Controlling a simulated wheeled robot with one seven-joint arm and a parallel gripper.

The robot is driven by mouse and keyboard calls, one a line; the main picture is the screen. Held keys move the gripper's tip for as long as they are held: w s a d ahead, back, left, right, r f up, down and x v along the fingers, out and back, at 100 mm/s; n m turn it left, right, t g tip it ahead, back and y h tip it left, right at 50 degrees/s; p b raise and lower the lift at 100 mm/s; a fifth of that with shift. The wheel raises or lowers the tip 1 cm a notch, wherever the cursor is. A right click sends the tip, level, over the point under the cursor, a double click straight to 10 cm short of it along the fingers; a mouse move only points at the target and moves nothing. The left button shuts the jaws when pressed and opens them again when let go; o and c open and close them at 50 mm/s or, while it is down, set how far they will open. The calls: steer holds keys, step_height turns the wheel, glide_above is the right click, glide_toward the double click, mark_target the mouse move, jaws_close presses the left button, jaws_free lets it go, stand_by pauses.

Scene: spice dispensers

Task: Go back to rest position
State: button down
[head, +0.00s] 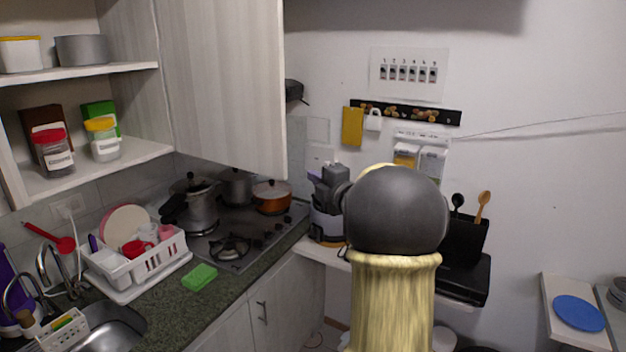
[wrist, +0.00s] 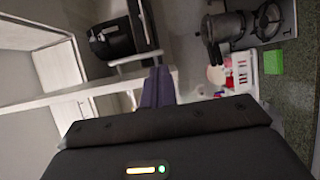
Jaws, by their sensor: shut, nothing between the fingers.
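My gripper (head: 314,184) is left of the large grey joint of my arm in the head view, in front of the back wall by the right end of the stove. In the wrist view, its purple-grey fingers (wrist: 157,84) are together with nothing between them. It appears apart from the things around it. My arm hides part of the wall and the narrow counter behind it.
An open cabinet door (head: 225,80) hangs left of my gripper. Pots (head: 272,196) stand on the stove (head: 222,262). A white dish rack (head: 150,262) and green sponge (head: 199,277) are on the counter. Jars (head: 54,152) stand on shelves.

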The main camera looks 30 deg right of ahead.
steer(key=s+a+f+m+g+h, duration=0.2)
steer(key=s+a+f+m+g, duration=0.2)
steer(key=a+f+m, duration=0.35)
steer(key=s+a+f+m+g+h, duration=0.1)
steer(key=s+a+f+m+g, duration=0.3)
steer(key=s+a+f+m, duration=0.25)
steer(key=s+a+f+m+g+y, duration=0.1)
steer(key=s+a+f+m+g, duration=0.1)
steer(key=s+a+f, duration=0.3)
steer(key=s+a+f+m+g+y, duration=0.1)
steer(key=s+a+f+g, duration=0.4)
steer(key=s, duration=0.6)
steer(key=shift+s+a+f+m, duration=0.25)
steer(key=shift+a+f+m, duration=0.15)
steer(key=shift+a+m, duration=0.35)
